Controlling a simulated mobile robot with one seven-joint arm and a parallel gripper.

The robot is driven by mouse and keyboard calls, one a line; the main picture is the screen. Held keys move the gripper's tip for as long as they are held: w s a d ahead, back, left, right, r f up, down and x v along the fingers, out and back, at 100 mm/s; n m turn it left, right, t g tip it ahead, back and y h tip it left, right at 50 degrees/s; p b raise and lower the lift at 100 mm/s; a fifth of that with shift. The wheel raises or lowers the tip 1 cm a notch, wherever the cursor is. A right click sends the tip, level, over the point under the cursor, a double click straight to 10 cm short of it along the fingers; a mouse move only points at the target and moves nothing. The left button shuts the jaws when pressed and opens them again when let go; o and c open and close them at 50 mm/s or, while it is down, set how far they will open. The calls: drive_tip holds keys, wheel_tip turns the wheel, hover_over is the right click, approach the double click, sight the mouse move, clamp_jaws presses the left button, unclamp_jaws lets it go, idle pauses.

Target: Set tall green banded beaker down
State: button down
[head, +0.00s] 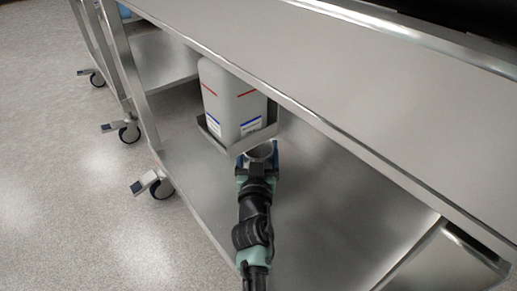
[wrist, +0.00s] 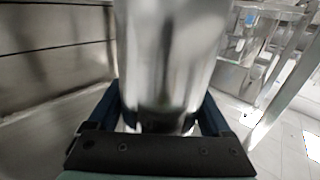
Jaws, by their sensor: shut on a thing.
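No green band can be made out. In the head view only a small grey part of the beaker (head: 263,150) shows between the fingers.
A grey-white canister (head: 231,98) with red and blue marks sits in a metal bracket (head: 213,136) right above my gripper. The steel cart's top (head: 330,60) overhangs the lower shelf (head: 335,205), which has wide bare room to the right. Caster wheels (head: 160,188) stand at left.

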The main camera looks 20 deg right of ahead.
drive_tip(key=shift+f, duration=0.15)
drive_tip(key=shift+c, duration=0.4)
unclamp_jaws()
drive_tip(key=shift+o, duration=0.4)
drive_tip(key=shift+r, duration=0.25)
drive_tip(key=v, duration=1.2)
